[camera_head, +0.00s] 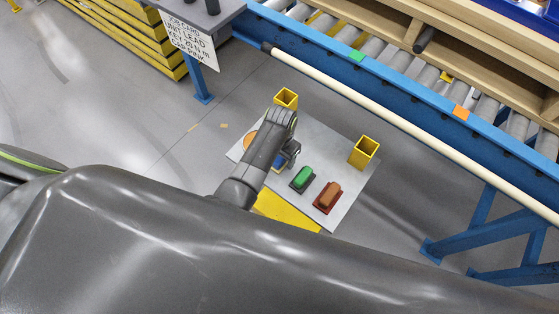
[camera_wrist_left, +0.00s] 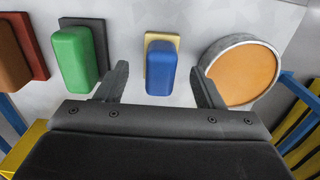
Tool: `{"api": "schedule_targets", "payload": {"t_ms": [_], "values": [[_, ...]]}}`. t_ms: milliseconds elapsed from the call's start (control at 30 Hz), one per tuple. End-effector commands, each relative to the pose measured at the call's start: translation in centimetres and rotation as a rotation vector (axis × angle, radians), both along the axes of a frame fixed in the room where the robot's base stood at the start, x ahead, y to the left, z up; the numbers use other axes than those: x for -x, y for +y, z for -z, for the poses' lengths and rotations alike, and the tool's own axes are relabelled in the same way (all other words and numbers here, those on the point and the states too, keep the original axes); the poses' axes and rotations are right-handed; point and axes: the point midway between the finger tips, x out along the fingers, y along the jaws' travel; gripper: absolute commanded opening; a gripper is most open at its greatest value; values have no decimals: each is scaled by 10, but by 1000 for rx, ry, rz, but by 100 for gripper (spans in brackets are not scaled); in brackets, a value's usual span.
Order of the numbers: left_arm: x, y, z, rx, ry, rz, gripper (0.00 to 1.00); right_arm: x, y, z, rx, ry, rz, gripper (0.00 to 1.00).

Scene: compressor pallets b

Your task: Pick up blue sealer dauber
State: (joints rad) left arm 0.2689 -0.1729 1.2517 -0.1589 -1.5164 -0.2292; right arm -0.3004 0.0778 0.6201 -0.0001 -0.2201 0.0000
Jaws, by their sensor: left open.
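The blue sealer dauber (camera_wrist_left: 161,70) is a rounded blue block on a tan base, on the grey plate (camera_wrist_left: 140,12). In the left wrist view it stands between the two fingers of my open left gripper (camera_wrist_left: 158,88), with a gap on both sides. In the head view my left gripper (camera_head: 291,150) is over the plate and covers most of the dauber; only a small blue and tan bit (camera_head: 279,161) shows beside it. I cannot tell from these views how far the fingertips are above the plate. My right gripper is not in view.
On the plate, a green dauber (camera_wrist_left: 75,58) and a brown one (camera_wrist_left: 14,55) stand to one side of the blue one. A round orange-topped tin (camera_wrist_left: 241,72) is close on the other side. Yellow square posts (camera_head: 364,152) rise at the corners. A blue roller conveyor (camera_head: 400,106) runs behind.

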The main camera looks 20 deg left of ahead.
Motion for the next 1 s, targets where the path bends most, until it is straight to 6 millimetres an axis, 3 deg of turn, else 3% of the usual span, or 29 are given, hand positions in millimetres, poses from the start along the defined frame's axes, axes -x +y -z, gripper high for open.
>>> {"api": "schedule_targets", "payload": {"t_ms": [200,467,800,1000], "values": [[0,0,20,0,0,-1,62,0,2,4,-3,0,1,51],[0,0,21,0,0,-1,60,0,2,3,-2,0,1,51],[0,0,21,0,0,-1,16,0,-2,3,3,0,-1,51],[0,0,21,0,-1,-1,13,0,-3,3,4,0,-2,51]]}}
